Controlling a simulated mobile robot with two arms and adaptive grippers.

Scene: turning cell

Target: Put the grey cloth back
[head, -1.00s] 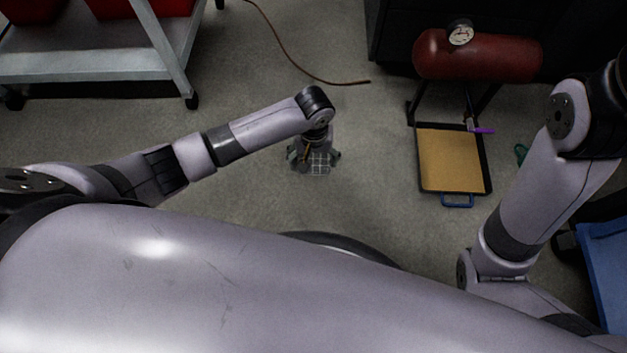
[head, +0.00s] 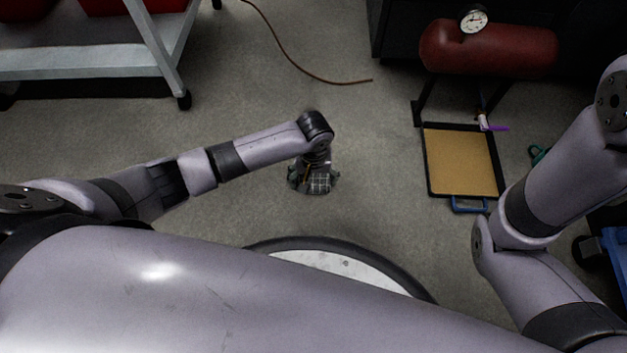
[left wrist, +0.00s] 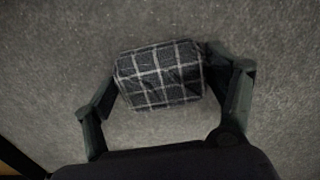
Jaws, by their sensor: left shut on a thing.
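The grey cloth (left wrist: 160,75) is a dark grey checked bundle with pale lines, seen large in the left wrist view. It also shows in the head view (head: 318,184), partly hidden under my wrist. My left gripper (left wrist: 163,88) is shut on the cloth, with one finger at each side of it. In the head view my left gripper (head: 314,180) is over the grey floor, left of the tray. How high the cloth is above the floor is hard to tell. My right arm is at the right edge of the head view, but its gripper is not in view.
A black-rimmed tray with a tan bottom (head: 462,160) and blue handle lies right of centre. A red tank (head: 490,48) with a gauge stands behind it. A grey cart (head: 90,55) is at upper left. A brown cable (head: 290,55) lies on the floor. Open floor surrounds the left gripper.

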